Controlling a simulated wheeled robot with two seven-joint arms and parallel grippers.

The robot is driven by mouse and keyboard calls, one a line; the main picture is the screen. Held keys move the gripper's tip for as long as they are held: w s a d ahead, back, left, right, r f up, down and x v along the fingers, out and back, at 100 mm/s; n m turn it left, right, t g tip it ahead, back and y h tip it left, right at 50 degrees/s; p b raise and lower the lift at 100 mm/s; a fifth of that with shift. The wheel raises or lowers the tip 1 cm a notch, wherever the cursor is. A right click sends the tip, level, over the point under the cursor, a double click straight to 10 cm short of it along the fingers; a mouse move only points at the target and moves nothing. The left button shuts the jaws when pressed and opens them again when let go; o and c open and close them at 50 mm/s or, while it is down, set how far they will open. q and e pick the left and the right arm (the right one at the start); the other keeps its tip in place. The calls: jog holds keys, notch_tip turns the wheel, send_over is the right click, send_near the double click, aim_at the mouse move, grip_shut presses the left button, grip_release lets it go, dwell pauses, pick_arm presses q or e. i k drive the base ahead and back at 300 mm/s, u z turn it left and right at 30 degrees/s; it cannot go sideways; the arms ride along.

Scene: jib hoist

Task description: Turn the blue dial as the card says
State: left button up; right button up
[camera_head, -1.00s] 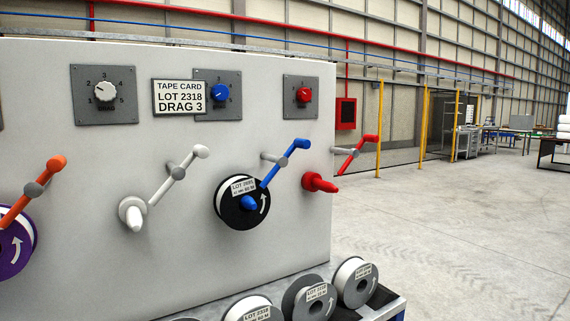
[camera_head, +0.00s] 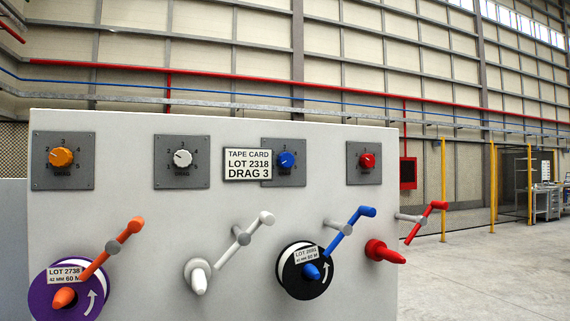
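The blue dial (camera_head: 286,160) sits on a grey square plate in the upper row of the light grey panel (camera_head: 225,215). The tape card (camera_head: 248,165) reads "TAPE CARD LOT 2318 DRAG 3" and covers the left part of that plate. A few scale numbers show around the dial, too small to read surely; its exact setting I cannot tell. Below it, a black reel (camera_head: 297,284) labelled LOT 2691 or similar sits on the blue spindle, beside the blue crank (camera_head: 348,232). Neither of my grippers is in view.
Orange (camera_head: 61,157), white (camera_head: 183,158) and red (camera_head: 367,161) dials share the row. Orange (camera_head: 112,247), white (camera_head: 242,236) and red (camera_head: 424,222) cranks stick out below. A purple reel (camera_head: 43,300) hangs at left. Open floor (camera_head: 480,275) lies right of the panel.

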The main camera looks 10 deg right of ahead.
aim_at(286, 159)
jog(key=u, duration=1.6)
jog(key=k, duration=1.05)
jog(key=z, duration=1.1)
jog(key=i, duration=0.5)
jog(key=z, duration=0.05)
